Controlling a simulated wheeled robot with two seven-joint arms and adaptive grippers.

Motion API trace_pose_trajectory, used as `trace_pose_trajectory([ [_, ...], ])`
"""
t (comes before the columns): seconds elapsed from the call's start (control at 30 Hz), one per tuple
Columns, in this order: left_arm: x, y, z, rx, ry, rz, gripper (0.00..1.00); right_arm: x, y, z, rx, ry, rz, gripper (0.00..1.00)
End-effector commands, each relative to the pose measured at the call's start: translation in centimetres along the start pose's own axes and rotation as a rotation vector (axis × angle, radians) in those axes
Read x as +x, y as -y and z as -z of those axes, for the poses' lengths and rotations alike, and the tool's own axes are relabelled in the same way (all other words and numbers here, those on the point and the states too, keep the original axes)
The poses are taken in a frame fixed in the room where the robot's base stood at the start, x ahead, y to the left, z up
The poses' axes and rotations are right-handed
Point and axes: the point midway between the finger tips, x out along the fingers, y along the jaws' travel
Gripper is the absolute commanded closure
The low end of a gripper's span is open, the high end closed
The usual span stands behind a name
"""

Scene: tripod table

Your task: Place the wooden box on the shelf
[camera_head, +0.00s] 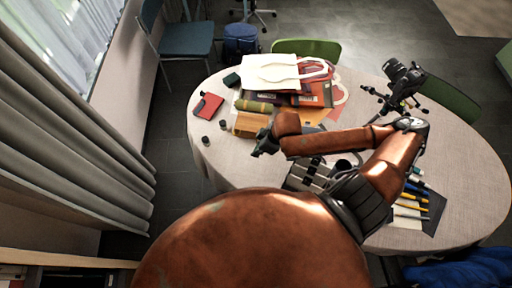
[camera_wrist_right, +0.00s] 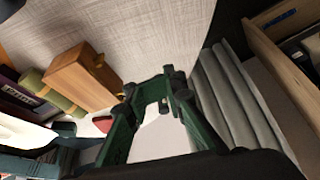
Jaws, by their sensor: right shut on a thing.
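The wooden box (camera_head: 249,123) lies on the round table (camera_head: 455,165), next to a rolled green item. My right gripper (camera_head: 264,143) is just in front of the box in the head view. In the wrist view its green fingers (camera_wrist_right: 155,88) come together beside the box, not visibly around it. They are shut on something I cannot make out. The wooden shelf (camera_head: 70,260) is at the lower left. My left gripper is out of view.
Bags and books (camera_head: 285,75) lie behind the box. A red notebook (camera_head: 207,106) and small dark cylinders (camera_head: 206,141) are to its left. A camera on a small tripod (camera_head: 402,80) stands at the right. Grey curtains (camera_head: 70,130) hang between table and window.

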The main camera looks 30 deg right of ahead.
Motion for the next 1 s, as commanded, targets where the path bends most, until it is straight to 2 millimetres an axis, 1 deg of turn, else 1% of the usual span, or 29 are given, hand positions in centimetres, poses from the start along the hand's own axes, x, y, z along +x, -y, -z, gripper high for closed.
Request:
trace_pose_trajectory([
  [0.17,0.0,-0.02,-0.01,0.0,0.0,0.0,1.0,-0.04,-0.04,0.06,-0.001,-0.001,-0.001,1.0],
  [0.2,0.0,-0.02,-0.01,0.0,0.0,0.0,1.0,-0.04,-0.05,0.07,-0.001,-0.002,-0.001,0.9],
  [1.0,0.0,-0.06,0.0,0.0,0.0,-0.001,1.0,-0.05,-0.09,0.13,-0.002,-0.003,-0.002,0.34],
])
